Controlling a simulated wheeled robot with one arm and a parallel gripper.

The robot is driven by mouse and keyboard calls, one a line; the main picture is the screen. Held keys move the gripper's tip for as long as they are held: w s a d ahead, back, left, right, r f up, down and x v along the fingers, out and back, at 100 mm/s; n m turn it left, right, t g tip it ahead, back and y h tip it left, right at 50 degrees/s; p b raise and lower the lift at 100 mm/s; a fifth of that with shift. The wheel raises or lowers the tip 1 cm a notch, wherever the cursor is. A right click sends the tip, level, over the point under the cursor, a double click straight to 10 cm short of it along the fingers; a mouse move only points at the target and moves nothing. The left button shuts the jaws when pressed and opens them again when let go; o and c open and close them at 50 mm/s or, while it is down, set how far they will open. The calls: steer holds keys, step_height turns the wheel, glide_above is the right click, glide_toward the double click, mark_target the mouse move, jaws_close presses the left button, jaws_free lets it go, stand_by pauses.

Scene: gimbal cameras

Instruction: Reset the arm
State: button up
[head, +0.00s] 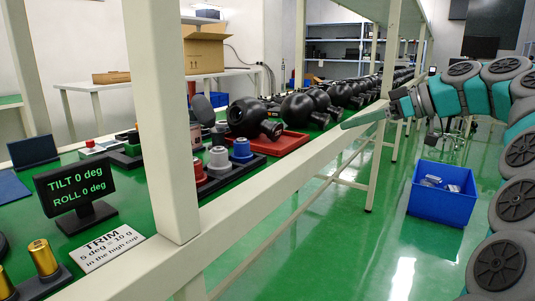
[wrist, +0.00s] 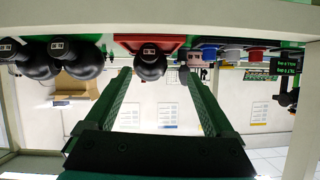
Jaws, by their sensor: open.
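My arm (head: 445,97) reaches in from the right of the head view, its grey joints and teal links bent in a curve. My gripper (head: 350,122) points left, in front of the bench's outer rail. In the wrist view, my gripper (wrist: 158,75) is open, with two green fingers apart and nothing between them. That view appears upside down. A black gimbal camera (wrist: 150,65) on a red tray (wrist: 132,38) shows beyond the fingertips, apart from them. The same gimbal camera (head: 246,116) and red tray (head: 285,145) are on the bench in the head view.
A white bench post (head: 165,110) and rail (head: 255,188) stand at the near side. More black gimbal cameras line the bench. A display (head: 76,188) reads TILT 0 deg, ROLL 0 deg, beside a TRIM card (head: 107,247). A blue bin (head: 438,205) stands on the green floor.

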steer(key=s+a+f+m+g+h+p, duration=0.2)
steer(key=s+a+f+g, duration=0.1)
steer(key=s+a+f, duration=0.5)
steer(key=s+a+f+m+g+h+p, duration=0.1)
steer(key=s+a+f+m+g+h, duration=0.15)
steer(key=s+a+f, duration=0.4)
steer(key=s+d+f+m+g+h+p, duration=0.1)
steer(key=s+d+f+m+h, duration=0.1)
steer(key=s+f, duration=0.3)
steer(key=s+d+f+m+g+h+p, duration=0.1)
steer(key=s+d+f+m+h, duration=0.1)
steer(key=s, duration=1.1)
steer(key=s+d+f+m+g+h+p, duration=0.1)
steer(key=s+d+f+m+h, duration=0.1)
steer(key=s+d+f, duration=0.2)
steer(key=s+f, duration=0.3)
steer(key=s, duration=0.2)
steer(key=shift+d+f, duration=0.2)
steer(key=shift+f, duration=0.1)
